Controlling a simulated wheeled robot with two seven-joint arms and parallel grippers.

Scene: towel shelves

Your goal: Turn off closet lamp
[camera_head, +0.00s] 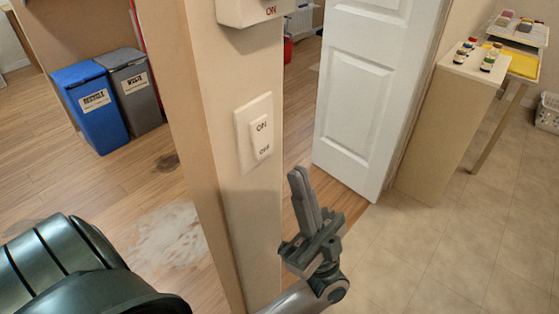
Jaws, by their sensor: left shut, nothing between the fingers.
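A white wall switch (258,135) marked ON at the top and OFF at the bottom is on the narrow end of a beige wall. My left gripper (297,172) points up, a little below and to the right of the switch in the picture. Its fingers are shut together with nothing between them. I cannot tell whether it touches the wall; it looks apart from the switch. No lamp can be made out. My right gripper is not in view.
A second white box (252,10) marked ON is higher on the same wall. A white door (375,90) stands open to the right. Blue (92,105) and grey (132,92) bins stand at the left. A beige cabinet (445,135) holds small bottles. Tiled floor is clear at lower right.

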